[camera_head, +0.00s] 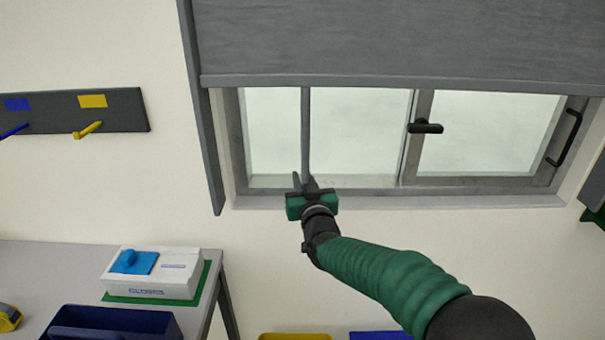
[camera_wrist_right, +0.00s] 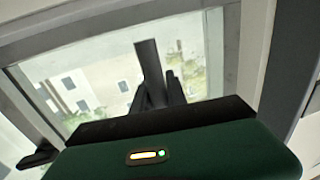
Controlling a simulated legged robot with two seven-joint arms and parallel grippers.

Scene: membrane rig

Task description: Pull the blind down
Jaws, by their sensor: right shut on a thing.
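A grey blind (camera_head: 400,45) covers the upper part of the window, its bottom edge running across the frame above the glass. A grey pull strap (camera_head: 305,130) hangs from the blind's bottom edge on the left. My right gripper (camera_head: 304,180) is shut on the lower end of the strap, in front of the window's lower frame. In the right wrist view the strap (camera_wrist_right: 149,60) rises from between the fingers (camera_wrist_right: 160,90). The left gripper is not in view.
The window (camera_head: 350,130) has a black latch (camera_head: 425,127) and a black handle (camera_head: 565,138). A hook rail (camera_head: 50,112) is on the wall at left. Below it, a table (camera_head: 50,262) carries a white box (camera_head: 155,275) and a dark blue bin (camera_head: 115,322).

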